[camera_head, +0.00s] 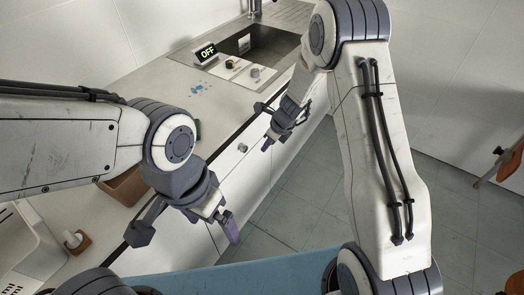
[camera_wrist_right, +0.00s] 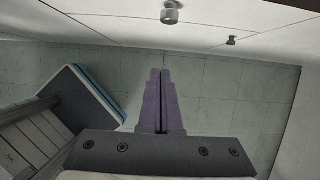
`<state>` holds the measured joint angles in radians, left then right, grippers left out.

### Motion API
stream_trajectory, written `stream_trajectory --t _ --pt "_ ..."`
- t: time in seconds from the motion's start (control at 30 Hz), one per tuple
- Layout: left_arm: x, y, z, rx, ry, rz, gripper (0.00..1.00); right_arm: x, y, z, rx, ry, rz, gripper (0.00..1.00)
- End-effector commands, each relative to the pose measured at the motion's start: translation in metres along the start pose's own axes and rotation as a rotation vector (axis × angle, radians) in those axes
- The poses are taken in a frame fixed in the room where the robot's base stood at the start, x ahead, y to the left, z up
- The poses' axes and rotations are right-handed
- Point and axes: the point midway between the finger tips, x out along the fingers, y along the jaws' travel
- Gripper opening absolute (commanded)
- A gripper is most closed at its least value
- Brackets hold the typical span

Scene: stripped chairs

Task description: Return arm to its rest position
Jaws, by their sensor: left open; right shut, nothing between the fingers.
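My left gripper (camera_head: 187,232) is open and empty in the head view, in front of the counter edge at the lower left. One dark finger points down-left and one purple-tipped finger points down on the right. My right gripper (camera_head: 269,143) hangs in front of the white cabinet fronts, fingers pointing down-left. The right wrist view shows its two purple fingers (camera_wrist_right: 160,100) pressed together with nothing between them, above the green tiled floor.
A counter (camera_head: 140,85) with a steel sink (camera_head: 250,42), an "OFF" display (camera_head: 206,53) and knobs runs along the back. A brown box (camera_head: 125,187) and a white rack (camera_head: 30,250) stand at left. A wooden chair part (camera_head: 498,165) is at far right. Floor between is clear.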

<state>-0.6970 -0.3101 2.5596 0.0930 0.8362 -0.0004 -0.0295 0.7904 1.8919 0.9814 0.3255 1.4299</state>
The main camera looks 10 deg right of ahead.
Motion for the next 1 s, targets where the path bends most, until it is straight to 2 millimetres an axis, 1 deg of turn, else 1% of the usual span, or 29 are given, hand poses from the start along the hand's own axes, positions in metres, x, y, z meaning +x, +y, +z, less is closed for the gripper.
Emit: stream_trajectory --t 0.03,0.1,0.37,0.47,0.57,0.63,0.67,0.7,0.73,0.77,0.8,0.83,0.87,0.9,0.97,1.0 --pt "-0.002 0.0 0.0 0.0 0.0 0.0 1.0 -0.007 0.0 0.001 -0.002 -0.001 -0.001 0.0" --pt "-0.003 0.0 0.0 0.0 0.0 0.0 1.0 -0.013 0.0 0.001 -0.001 0.0 0.0 0.0" --pt "-0.003 0.0 0.0 0.0 -0.001 0.0 1.0 -0.019 0.001 0.001 -0.01 0.0 0.001 0.0" --pt "-0.003 0.0 0.0 0.0 -0.001 0.0 1.0 -0.029 0.016 0.01 -0.111 -0.004 0.018 0.0" --pt "-0.003 0.0 0.0 0.0 -0.001 0.0 1.0 -0.055 0.053 0.028 -0.377 -0.014 0.057 0.0" --pt "-0.003 0.0 0.0 0.0 -0.001 0.0 1.0 -0.081 0.093 0.037 -0.658 -0.022 0.098 0.0" --pt "-0.003 0.0 0.0 0.0 -0.001 0.0 1.0 -0.093 0.113 0.039 -0.792 -0.026 0.12 0.0" --pt "-0.003 0.0 0.0 0.0 -0.001 0.0 1.0 -0.11 0.138 0.039 -0.975 -0.03 0.147 0.0" --pt "-0.003 0.0 0.0 0.0 -0.001 0.0 1.0 -0.121 0.155 0.036 -1.112 -0.034 0.167 0.0" --pt "-0.003 0.0 0.0 0.0 -0.001 0.0 1.0 -0.133 0.172 0.033 -1.248 -0.038 0.187 0.0" --pt "-0.003 0.0 0.0 0.0 -0.001 0.0 1.0 -0.149 0.194 0.026 -1.429 -0.043 0.214 0.0" --pt "-0.003 0.0 0.0 0.0 -0.001 0.0 1.0 -0.16 0.209 0.019 -1.564 -0.046 0.235 0.0" --pt "-0.003 0.0 0.0 0.0 -0.001 0.0 1.0 -0.171 0.223 0.011 -1.697 -0.049 0.255 0.0" --pt "-0.003 0.0 0.0 0.0 -0.001 0.0 1.0 -0.184 0.239 -0.001 -1.871 -0.053 0.282 0.0" --pt "-0.003 0.0 0.0 0.0 -0.001 0.0 1.0 -0.202 0.259 -0.021 -2.117 -0.056 0.319 0.0" --pt "-0.003 0.0 0.0 0.0 0.0 0.0 1.0 -0.213 0.268 -0.034 -2.266 -0.057 0.345 0.0"
